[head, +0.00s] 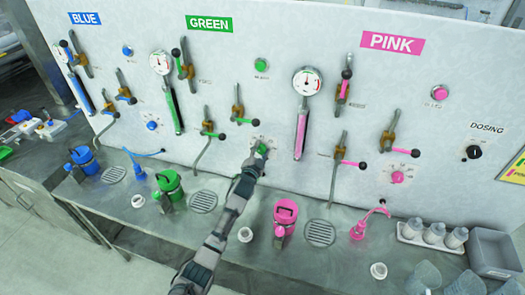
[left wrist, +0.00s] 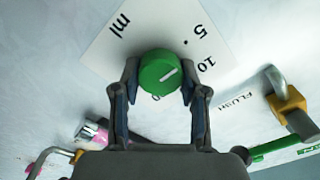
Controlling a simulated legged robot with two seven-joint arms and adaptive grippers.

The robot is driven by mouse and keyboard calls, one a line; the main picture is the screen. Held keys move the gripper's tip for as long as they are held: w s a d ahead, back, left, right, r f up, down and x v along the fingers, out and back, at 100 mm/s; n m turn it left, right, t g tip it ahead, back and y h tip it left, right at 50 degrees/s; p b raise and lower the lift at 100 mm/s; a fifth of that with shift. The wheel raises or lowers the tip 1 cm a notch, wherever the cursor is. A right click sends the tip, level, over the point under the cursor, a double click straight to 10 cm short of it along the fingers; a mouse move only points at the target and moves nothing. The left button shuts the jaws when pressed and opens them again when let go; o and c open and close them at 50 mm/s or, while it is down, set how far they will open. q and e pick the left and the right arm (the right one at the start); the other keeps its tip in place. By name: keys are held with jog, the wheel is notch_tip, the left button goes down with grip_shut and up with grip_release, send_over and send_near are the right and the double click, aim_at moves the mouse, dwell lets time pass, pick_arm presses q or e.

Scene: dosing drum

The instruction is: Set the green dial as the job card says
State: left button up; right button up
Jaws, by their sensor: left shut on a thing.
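The green dial (head: 262,149) is on the white panel under the GREEN section, low in the middle of the head view. My left gripper (left wrist: 158,88) is shut on the dial, one finger each side. A yellow card (head: 515,170) is cut off at the right edge, its text unreadable. My right gripper is out of view.
A green-handled valve (head: 210,128) and a black-tipped green lever (head: 242,118) are near the dial. A pink jug (head: 285,215), green jug (head: 168,186) and drain grates stand on the steel counter below. The DOSING knob (head: 474,152) is at right.

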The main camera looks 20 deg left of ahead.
pick_arm(q)
jog(key=shift+s+a+f, duration=0.1)
jog(key=shift+a+f, duration=0.05)
jog(key=shift+f, duration=0.5)
jog(key=o, duration=1.1)
jog(key=shift+o, duration=0.2)
jog(key=shift+a+r, duration=0.1)
jog(key=shift+r, duration=0.1)
jog(key=s, duration=1.1)
jog(key=shift+s+a, duration=0.35)
jog(key=shift+s, duration=0.05)
jog(key=shift+d, duration=0.1)
